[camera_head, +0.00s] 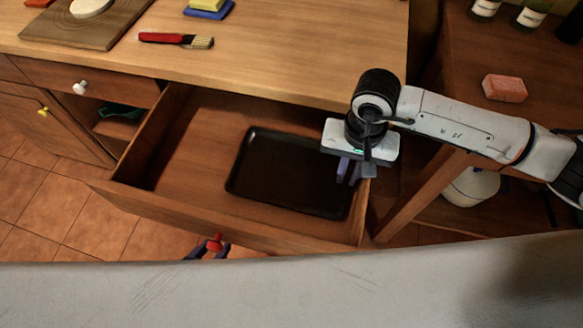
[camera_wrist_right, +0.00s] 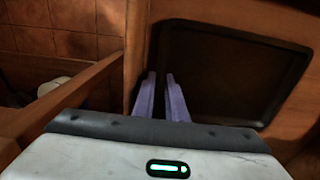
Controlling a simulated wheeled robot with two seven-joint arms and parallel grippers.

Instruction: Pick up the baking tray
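The baking tray (camera_head: 290,172) is a dark, shallow rectangle lying flat in the open wooden drawer, towards its right side. It also shows in the right wrist view (camera_wrist_right: 225,75). My right gripper (camera_head: 349,178) points down at the tray's right edge and hides its far right corner. In the wrist view its two purple fingers (camera_wrist_right: 161,74) are apart with a narrow gap, over the tray's near-left edge; whether they touch the rim is unclear. My left gripper (camera_head: 208,250) is low in the head view, fingers apart around the drawer's red knob (camera_head: 215,243), partly hidden.
The drawer's front wall (camera_head: 230,222) and right wall (camera_head: 362,210) stand close to the tray; its left part is empty. The counter (camera_head: 290,50) overhangs the back. A brush (camera_head: 175,40) lies on it. A side table with a sponge (camera_head: 505,88) is at right.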

